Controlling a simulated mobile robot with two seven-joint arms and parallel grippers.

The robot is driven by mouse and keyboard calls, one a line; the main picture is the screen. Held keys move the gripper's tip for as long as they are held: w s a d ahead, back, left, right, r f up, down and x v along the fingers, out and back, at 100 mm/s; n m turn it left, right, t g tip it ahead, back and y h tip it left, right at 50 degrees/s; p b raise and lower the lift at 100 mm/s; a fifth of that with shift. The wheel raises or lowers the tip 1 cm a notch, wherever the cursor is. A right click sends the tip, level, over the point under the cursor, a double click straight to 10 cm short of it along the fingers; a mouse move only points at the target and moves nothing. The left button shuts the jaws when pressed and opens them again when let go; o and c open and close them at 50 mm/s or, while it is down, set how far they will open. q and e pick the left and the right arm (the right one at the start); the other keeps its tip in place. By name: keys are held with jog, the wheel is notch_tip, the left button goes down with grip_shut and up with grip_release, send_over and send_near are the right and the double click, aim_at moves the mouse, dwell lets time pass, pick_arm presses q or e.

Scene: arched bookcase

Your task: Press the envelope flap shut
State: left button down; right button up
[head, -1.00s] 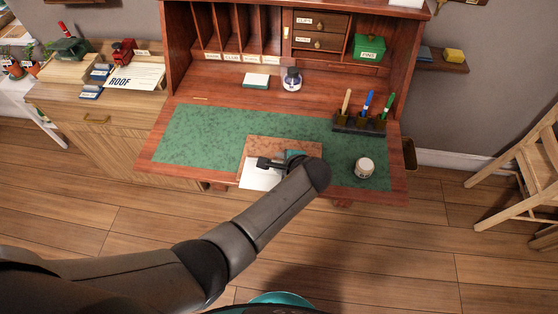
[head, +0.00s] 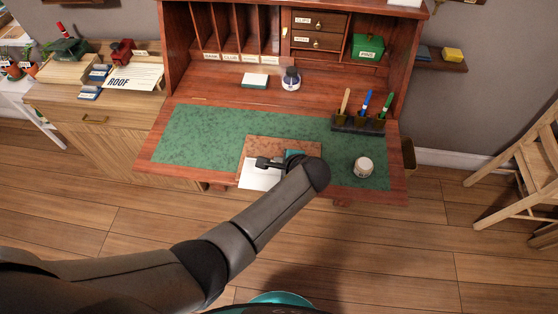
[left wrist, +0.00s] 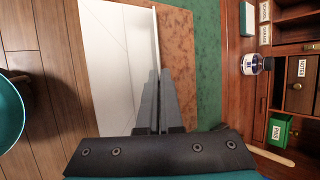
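The white envelope (head: 258,177) lies on a brown leather-like pad (head: 283,144) at the front of the desk. In the left wrist view the envelope (left wrist: 108,60) shows faint fold lines and a thin, pale raised edge, perhaps its flap (left wrist: 156,38), along its right side. My left gripper (head: 262,163) is low over the envelope and pad. In the left wrist view its fingers (left wrist: 158,75) are together, with their tips at the lower end of that edge. Whether they touch or pinch it is hidden. My right gripper is in neither view.
A green mat (head: 205,137) covers the desk's writing surface. A small white jar (head: 363,168) stands right of the pad. A dark holder (head: 358,125) with brushes or pens stands behind it. An ink bottle (head: 291,79) stands farther back. The mat's left part is clear.

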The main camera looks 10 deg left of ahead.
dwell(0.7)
pick_arm(q)
jog(key=shift+s+a+f+t+b, duration=0.1)
jog(key=shift+s+f+t+b, duration=0.35)
jog(key=shift+t, duration=0.25)
jog(key=shift+f+n+t+b, duration=0.1)
jog(key=shift+n+t+b, duration=0.3)
jog(key=shift+t+b, duration=0.15)
jog(key=c, duration=1.1)
grip_release()
jog(key=shift+s, duration=0.1)
jog(key=shift+o, duration=0.2)
